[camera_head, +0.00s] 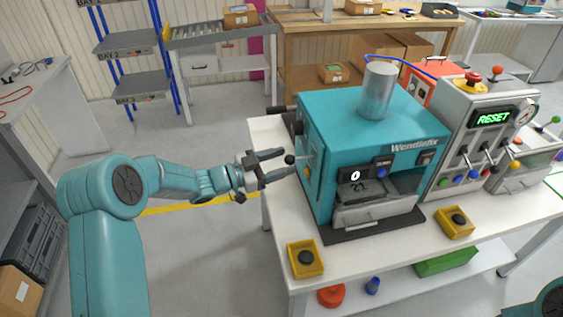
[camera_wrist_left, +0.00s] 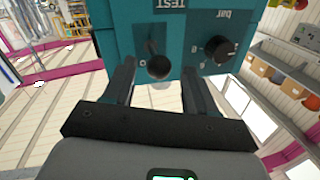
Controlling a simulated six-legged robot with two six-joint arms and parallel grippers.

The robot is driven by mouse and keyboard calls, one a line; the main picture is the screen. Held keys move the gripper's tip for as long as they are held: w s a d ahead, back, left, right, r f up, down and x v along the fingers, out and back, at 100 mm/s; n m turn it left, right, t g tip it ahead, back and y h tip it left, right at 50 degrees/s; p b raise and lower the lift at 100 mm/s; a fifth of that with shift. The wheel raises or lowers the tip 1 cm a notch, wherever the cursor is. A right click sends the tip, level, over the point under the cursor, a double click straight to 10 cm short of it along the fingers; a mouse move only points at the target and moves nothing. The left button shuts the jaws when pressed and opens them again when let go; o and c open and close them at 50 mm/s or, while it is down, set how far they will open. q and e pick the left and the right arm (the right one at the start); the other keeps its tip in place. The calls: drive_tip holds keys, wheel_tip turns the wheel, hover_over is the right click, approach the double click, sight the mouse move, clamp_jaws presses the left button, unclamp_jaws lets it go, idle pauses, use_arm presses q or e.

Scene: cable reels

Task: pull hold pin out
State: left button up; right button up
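The hold pin appears to be the black ball knob (camera_head: 289,159) on the left side of the teal Wendlefix machine (camera_head: 350,125). In the left wrist view the black knob (camera_wrist_left: 159,67) sits below the TEST label. My left gripper (camera_head: 285,162) is open at that side of the machine. In the left wrist view its two fingers (camera_wrist_left: 158,72) stand on either side of the knob, with a visible gap on both sides. I cannot tell how far the fingertips reach past the knob. My right gripper is out of view.
A second black knob (camera_wrist_left: 218,49), labelled bar, is on the same face to the right. The grey RESET control box (camera_head: 478,140) stands right of the machine. The floor left of the table is clear.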

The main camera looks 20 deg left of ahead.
use_arm(q)
drive_tip(key=b+v, duration=0.3)
drive_tip(key=v, duration=1.3)
drive_tip(key=shift+s, duration=0.2)
